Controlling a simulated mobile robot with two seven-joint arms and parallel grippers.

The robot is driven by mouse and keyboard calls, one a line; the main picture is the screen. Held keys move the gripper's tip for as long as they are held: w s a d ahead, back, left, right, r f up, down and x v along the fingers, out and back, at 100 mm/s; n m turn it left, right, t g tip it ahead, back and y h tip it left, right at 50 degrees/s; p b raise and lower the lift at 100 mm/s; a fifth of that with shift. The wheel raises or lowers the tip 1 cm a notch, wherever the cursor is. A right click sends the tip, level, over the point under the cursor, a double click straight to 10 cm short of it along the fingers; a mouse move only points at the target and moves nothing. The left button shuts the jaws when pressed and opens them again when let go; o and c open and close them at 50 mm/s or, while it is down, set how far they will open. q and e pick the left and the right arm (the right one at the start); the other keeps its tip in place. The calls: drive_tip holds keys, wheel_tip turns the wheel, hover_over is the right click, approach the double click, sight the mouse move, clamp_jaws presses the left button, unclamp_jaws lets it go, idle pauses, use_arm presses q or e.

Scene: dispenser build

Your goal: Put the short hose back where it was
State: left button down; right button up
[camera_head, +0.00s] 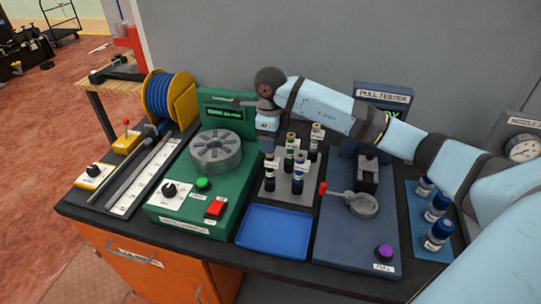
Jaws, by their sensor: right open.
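My right arm reaches in from the right, and its open gripper (267,146) points down at the back left of a grey rack (283,196). Several dark upright hose pieces with light and coloured bands stand on the rack, among them one at the front left (270,173), one at the front right (298,175) and one at the back right (315,142). I cannot tell which is the short hose. The gripper's fingertips are small and partly hard to make out against the rack. My left gripper is not in view.
A blue tray (274,233) in front of the rack is empty. The green crimping machine (200,200) stands left, the pull tester (345,245) right. Blue-capped bottles (438,234) stand at far right, a blue hose reel (167,98) at back left.

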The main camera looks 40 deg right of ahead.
drive_tip(key=shift+r, duration=1.8)
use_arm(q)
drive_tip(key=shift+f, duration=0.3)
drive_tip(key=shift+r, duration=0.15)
